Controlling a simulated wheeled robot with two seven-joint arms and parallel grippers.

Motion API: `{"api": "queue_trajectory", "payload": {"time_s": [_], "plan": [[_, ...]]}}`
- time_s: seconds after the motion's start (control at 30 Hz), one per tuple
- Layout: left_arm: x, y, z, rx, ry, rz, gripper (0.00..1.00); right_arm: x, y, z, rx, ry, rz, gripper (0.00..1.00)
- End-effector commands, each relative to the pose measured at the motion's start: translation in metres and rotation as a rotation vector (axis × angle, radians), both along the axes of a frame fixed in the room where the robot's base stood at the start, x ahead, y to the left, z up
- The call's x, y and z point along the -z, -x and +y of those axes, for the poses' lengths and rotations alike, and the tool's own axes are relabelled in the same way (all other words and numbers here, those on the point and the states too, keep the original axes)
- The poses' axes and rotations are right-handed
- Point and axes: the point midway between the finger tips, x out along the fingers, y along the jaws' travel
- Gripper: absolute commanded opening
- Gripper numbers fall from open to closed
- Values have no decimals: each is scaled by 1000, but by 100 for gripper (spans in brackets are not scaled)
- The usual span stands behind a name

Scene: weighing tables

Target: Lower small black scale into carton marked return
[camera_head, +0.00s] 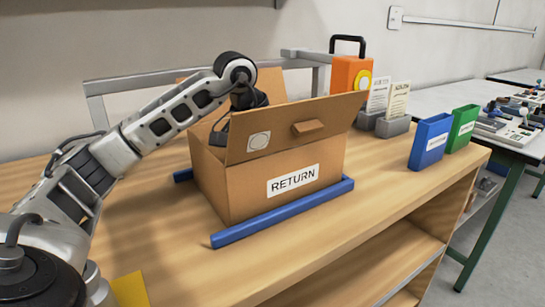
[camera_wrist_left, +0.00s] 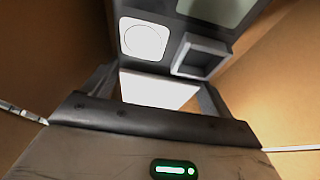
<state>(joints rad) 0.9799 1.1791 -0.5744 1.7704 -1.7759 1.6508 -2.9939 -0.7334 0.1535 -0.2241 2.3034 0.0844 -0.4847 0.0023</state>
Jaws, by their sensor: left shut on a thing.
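The small black scale (camera_wrist_left: 182,24) shows close up in the left wrist view as a dark body with a pale round patch, a square frame and part of a grey-green panel. My left gripper (camera_wrist_left: 158,88) is shut on it. In the head view my left gripper (camera_head: 247,97) reaches down over the open top of the brown carton (camera_head: 225,190), which is marked RETURN. The front flap hides the fingertips and most of the scale. Brown cardboard walls surround the scale in the wrist view. I cannot tell whether it touches the carton floor. My right gripper is not in view.
The carton stands between blue rails (camera_head: 285,212) on a wooden table (camera_head: 365,195). An orange case (camera_head: 345,75), grey card holders (camera_head: 392,126), a blue bin (camera_head: 428,143) and a green bin (camera_head: 462,128) stand to the right. The table front is mostly clear; a yellow sheet (camera_head: 130,290) lies near my arm.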

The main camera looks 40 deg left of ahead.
Motion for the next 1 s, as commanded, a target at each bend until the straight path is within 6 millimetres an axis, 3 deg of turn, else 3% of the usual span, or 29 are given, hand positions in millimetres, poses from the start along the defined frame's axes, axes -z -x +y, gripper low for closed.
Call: {"api": "queue_trajectory", "payload": {"time_s": [0.67,0.7,0.73,0.77,1.0], "plan": [[4,0,0,0,1,-3,51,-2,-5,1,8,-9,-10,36],[4,0,0,0,1,-3,88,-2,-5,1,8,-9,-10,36],[4,0,0,0,1,-3,96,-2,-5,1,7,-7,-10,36],[4,0,0,0,1,-3,100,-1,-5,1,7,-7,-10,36],[5,0,0,0,0,1,100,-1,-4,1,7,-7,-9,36]]}}
